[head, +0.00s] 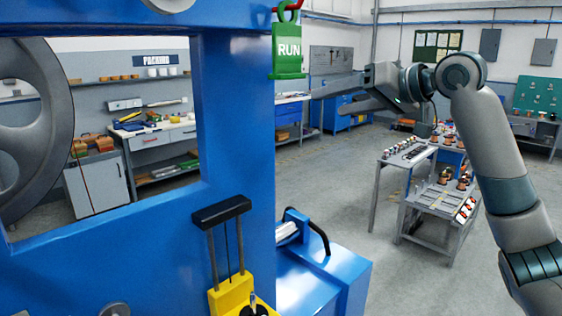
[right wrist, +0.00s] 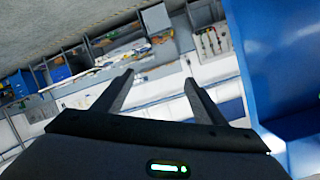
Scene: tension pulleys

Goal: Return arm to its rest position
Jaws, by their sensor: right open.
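My right arm (head: 490,135) is raised at the right of the head view, bent at its top. Its gripper (head: 330,100) points left, toward the blue machine frame (head: 236,130), with clear air around its fingers. The right wrist view shows the two dark fingers (right wrist: 158,82) spread apart with nothing between them. The blue frame stands close at the right of that view. My left gripper is not in view.
A green RUN tag (head: 288,52) hangs on the frame. A yellow part with a black handle (head: 222,212) is on its front, and a large grey wheel (head: 32,125) is at the left. Carts with small parts (head: 437,200) stand at the right; floor between is clear.

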